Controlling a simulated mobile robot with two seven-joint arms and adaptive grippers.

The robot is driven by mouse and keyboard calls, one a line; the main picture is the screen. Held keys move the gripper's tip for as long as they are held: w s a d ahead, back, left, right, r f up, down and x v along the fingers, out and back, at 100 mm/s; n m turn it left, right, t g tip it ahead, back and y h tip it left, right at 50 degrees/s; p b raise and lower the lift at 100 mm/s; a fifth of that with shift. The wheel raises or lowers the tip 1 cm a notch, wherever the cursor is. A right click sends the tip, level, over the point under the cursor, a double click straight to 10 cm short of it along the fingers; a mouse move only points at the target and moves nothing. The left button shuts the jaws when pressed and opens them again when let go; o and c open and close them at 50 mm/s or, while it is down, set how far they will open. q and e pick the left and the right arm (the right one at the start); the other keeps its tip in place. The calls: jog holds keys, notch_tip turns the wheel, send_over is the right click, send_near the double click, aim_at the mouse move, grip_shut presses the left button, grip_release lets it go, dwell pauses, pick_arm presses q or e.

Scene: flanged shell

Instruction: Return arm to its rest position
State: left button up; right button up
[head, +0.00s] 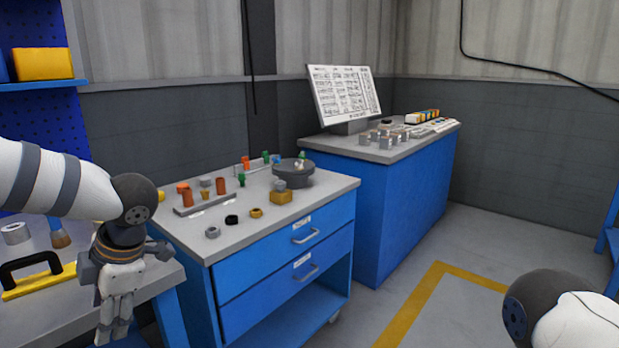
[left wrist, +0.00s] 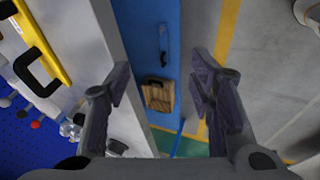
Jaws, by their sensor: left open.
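My left gripper (head: 113,325) hangs pointing down at the lower left of the head view, beside the front corner of the left bench. Its two fingers are spread and empty. In the left wrist view its fingers (left wrist: 160,75) stand wide apart with nothing between their tips. A grey round flanged part (head: 293,177) stands on the blue drawer cart, well away from the gripper. At the lower right of the head view a piece of my right arm shows; its gripper is out of view.
The left bench (head: 140,276) carries a yellow tool with a black handle (head: 38,277). The blue drawer cart (head: 285,262) holds several small parts. The floor at the right (head: 460,250) is clear.

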pick_arm(q)
jog(key=s+d+f+m+t, duration=0.15)
jog(key=s+f+m, duration=0.25)
jog(key=f+m, duration=0.5)
jog(key=s+f+m+t, duration=0.25)
jog(key=f+m, duration=0.35)
jog(key=f, duration=0.6)
jog(key=s+d+f+m+g+h, duration=0.1)
jog(key=s+m, duration=0.3)
jog(key=s, duration=0.6)
jog(key=s+d+f+m+g+h, duration=0.2)
jog(key=s+d+f+m+g, duration=0.1)
jog(key=s, duration=0.7)
jog(key=s+d+f+m+g+h, duration=0.2)
jog(key=s+m, duration=0.3)
jog(key=s, duration=0.6)
jog(key=shift+d+g, duration=0.4)
jog(key=shift+d, duration=0.5)
jog(key=shift+w, duration=0.1)
